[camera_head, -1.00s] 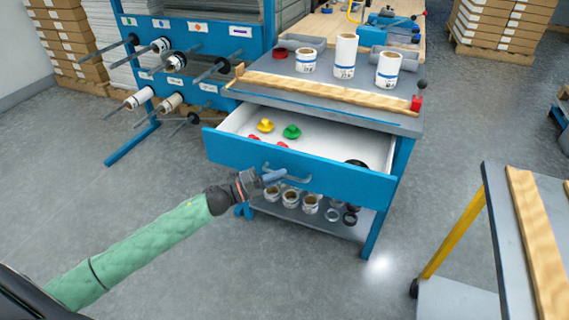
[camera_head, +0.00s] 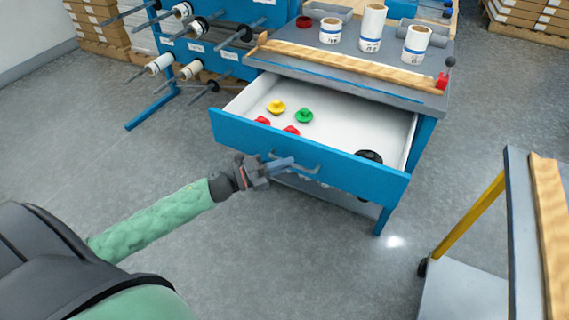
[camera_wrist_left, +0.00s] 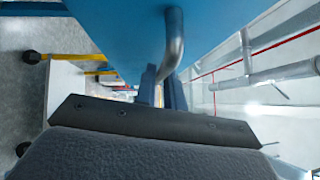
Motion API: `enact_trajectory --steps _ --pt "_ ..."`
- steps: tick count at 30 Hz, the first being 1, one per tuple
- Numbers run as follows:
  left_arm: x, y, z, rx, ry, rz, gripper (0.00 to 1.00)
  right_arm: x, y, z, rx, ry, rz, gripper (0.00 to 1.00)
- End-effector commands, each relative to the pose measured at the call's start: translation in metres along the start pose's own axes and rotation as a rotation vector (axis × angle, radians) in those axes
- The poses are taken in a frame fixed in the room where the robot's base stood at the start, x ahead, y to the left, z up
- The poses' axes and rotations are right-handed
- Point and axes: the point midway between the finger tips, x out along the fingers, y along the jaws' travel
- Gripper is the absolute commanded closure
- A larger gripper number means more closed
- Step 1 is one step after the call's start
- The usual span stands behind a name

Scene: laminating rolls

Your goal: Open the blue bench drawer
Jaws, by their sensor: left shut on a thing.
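The blue bench drawer (camera_head: 330,166) is pulled well out from the bench, and its white inside (camera_head: 340,130) shows. Yellow, green and red knob-like pieces and a black round thing lie in it. A grey bar handle (camera_head: 308,170) runs across the drawer front. My left gripper (camera_head: 284,164) is at the left part of the handle, shut on it. In the left wrist view the handle (camera_wrist_left: 173,45) comes down between the fingers (camera_wrist_left: 160,88), close under the blue front. My right gripper is not in view.
White rolls (camera_head: 370,28) and a wooden strip (camera_head: 345,65) are on the bench top (camera_head: 350,45). A blue rack with rolls on rods (camera_head: 160,63) stands at the left. A cart (camera_head: 525,220) stands at the right. The floor between is clear.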

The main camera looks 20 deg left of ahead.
Motion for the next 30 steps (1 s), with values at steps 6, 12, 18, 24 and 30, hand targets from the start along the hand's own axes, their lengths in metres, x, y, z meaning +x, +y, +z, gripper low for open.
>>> enact_trajectory --steps 6,12,18,24,30 --pt "0.000 0.001 0.001 0.000 -0.001 0.001 0.67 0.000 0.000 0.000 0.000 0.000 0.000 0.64" --pt "0.000 0.000 0.000 0.000 -0.001 0.001 0.67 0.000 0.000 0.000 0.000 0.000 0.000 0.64" --pt "-0.005 0.001 0.001 0.000 -0.001 0.001 0.67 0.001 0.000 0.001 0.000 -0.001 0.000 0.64" --pt "-0.026 0.002 0.000 -0.001 -0.002 0.003 0.67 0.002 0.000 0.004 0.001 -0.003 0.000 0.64" --pt "-0.050 0.002 0.000 -0.001 -0.002 0.003 0.67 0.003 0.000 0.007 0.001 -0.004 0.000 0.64"
